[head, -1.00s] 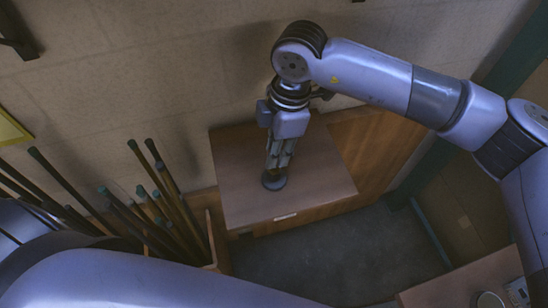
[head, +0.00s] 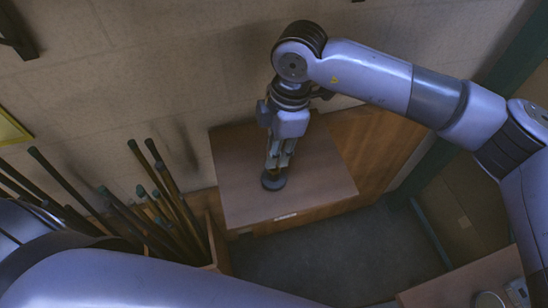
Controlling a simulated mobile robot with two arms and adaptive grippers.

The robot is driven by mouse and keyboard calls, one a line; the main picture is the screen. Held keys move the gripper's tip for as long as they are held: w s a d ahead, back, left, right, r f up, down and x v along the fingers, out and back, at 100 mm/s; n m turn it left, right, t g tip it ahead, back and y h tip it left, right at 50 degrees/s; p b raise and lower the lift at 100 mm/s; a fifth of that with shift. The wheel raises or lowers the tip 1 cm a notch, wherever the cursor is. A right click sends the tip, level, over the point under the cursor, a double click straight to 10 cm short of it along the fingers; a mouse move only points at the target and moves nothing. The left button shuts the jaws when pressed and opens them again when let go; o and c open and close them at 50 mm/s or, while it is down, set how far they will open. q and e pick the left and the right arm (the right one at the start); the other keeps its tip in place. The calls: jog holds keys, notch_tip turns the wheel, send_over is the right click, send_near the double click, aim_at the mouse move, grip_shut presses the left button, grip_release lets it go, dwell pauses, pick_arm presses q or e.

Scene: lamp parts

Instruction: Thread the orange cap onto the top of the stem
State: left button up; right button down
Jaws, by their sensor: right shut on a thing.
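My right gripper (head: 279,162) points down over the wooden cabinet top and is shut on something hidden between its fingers. Right below the fingertips a dark round base (head: 273,181) stands on the cabinet top. The stem cannot be made out apart from the fingers. No orange cap shows in this view; whether it is between the fingers cannot be told. My left gripper is out of view.
The cabinet top (head: 318,182) is clear around the base. A bin (head: 217,240) with several long dark-tipped rods stands at its left. Another wooden surface (head: 455,285) at the lower right bears a round item (head: 489,301). A wall is behind.

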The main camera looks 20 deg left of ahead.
jog(key=shift+s+d+f+b, duration=0.1)
jog(key=shift+f+b, duration=0.15)
jog(key=shift+b, duration=0.15)
dwell(0.6)
